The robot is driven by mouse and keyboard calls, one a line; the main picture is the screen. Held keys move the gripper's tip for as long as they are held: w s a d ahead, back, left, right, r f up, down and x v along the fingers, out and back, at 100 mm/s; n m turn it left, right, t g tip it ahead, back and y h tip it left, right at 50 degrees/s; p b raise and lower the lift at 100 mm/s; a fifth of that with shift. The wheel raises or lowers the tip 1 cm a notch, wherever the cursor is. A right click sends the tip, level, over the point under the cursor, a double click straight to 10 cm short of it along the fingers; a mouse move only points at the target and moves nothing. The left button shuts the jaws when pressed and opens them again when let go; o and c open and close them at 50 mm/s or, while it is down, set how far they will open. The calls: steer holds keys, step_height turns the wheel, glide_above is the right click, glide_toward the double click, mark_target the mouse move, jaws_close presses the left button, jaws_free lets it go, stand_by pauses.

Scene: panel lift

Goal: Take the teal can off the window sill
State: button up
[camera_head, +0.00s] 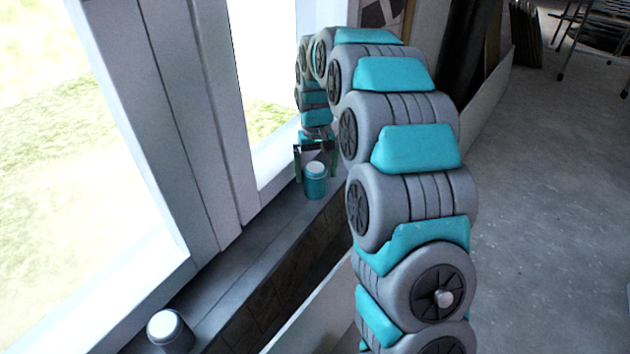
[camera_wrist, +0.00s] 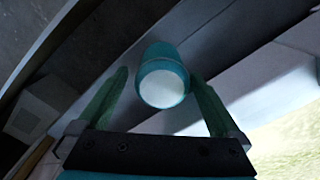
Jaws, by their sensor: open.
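The teal can (camera_head: 315,184) with a white top stands upright on the dark window sill (camera_head: 234,283), near the far end of the part in view. My gripper (camera_head: 314,174) is above and around it, pointing down. The fingers are open and hold nothing. I cannot tell how far down the can's side the fingertips reach.
The window frame (camera_head: 190,110) rises along the sill's left side. My arm arches over from the right. Open concrete floor (camera_head: 545,200) lies to the right.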

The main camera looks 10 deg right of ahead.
mark_target(315, 182)
step_height(315, 182, down, 4)
steer(key=shift+a+f, duration=0.1)
steer(key=c, duration=1.5)
steer(key=shift+c, duration=0.2)
